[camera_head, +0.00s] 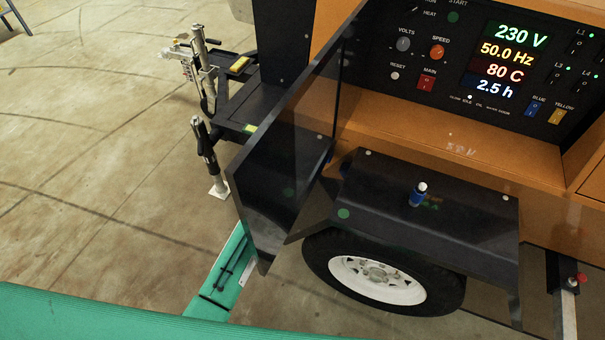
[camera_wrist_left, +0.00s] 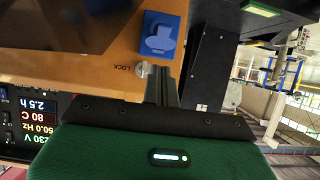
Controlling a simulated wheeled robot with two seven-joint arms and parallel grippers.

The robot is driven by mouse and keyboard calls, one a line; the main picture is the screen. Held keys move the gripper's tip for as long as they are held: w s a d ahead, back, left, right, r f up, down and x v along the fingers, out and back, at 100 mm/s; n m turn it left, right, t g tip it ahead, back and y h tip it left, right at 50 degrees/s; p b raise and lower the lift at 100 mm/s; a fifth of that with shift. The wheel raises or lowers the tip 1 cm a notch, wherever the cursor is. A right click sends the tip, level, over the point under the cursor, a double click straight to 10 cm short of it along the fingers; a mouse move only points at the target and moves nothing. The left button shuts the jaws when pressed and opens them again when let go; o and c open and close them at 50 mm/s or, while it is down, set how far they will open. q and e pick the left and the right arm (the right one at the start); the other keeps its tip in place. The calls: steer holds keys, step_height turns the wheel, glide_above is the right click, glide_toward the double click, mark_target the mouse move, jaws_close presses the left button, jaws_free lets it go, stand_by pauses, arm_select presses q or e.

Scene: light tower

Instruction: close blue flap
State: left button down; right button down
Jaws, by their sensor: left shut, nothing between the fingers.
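A blue square fitting with a raised blue piece (camera_wrist_left: 160,36) sits on the orange panel in the left wrist view, beside a round key lock and the word LOCK. I take it as the blue flap; how far it is open is unclear. My left gripper (camera_wrist_left: 157,72) is shut and empty, its dark fingers pointing at the panel just beside the lock. I cannot tell whether the tips touch it. In the head view the left gripper is not visible, and I cannot make out this blue fitting. The right gripper is in neither view.
The control panel (camera_head: 515,65) has lit readouts and blue and yellow switches. A dark door panel (camera_head: 285,150) stands out at left. A dark fender (camera_head: 450,215) over the wheel carries a small blue-bodied object (camera_head: 418,195). Open concrete floor (camera_head: 90,130) lies left.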

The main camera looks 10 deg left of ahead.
arm_select(q)
steer(key=shift+w+d+f, duration=0.15)
steer(key=shift+w+f, duration=0.3)
steer(key=shift+f, duration=0.3)
steer(key=shift+w+d+f, duration=0.15)
steer(key=shift+w+f, duration=0.35)
steer(key=shift+f, duration=0.3)
steer(key=shift+w+d+f, duration=0.15)
steer(key=shift+w+f, duration=0.3)
steer(key=shift+f, duration=0.3)
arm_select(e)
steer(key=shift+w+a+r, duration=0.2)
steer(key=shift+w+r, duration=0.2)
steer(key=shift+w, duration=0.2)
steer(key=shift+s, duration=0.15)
